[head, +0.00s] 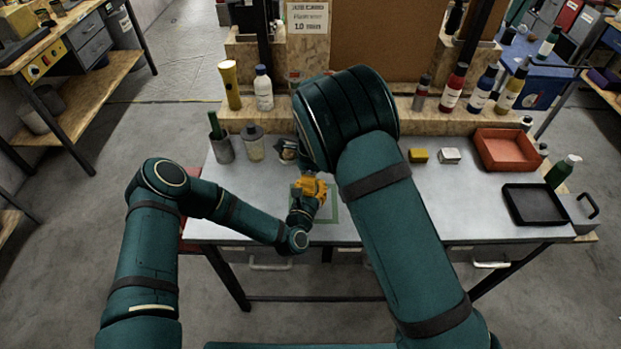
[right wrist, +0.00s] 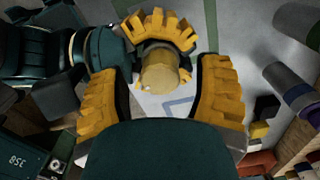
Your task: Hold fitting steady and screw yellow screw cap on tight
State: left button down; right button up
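The yellow screw cap (right wrist: 160,78) shows in the middle of the right wrist view, seen from above. My right gripper (right wrist: 163,90) is open, with one yellow finger on each side of the cap and a gap visible at both sides. My left gripper (right wrist: 158,28) shows just beyond the cap, closed around the fitting, of which only a dark grey edge shows under the cap. In the head view my left gripper (head: 311,188) is over the bench by a green outlined square. My right gripper is hidden there behind my right arm.
The grey bench (head: 400,215) carries a red tray (head: 507,149) and a black tray (head: 535,204) at right. A cup (head: 221,150) and jar (head: 253,145) stand at left. Bottles line the back shelf.

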jog(key=shift+r, duration=4)
pick_arm(q)
jog(key=c, duration=0.7)
grip_release()
jog(key=shift+s, duration=0.1)
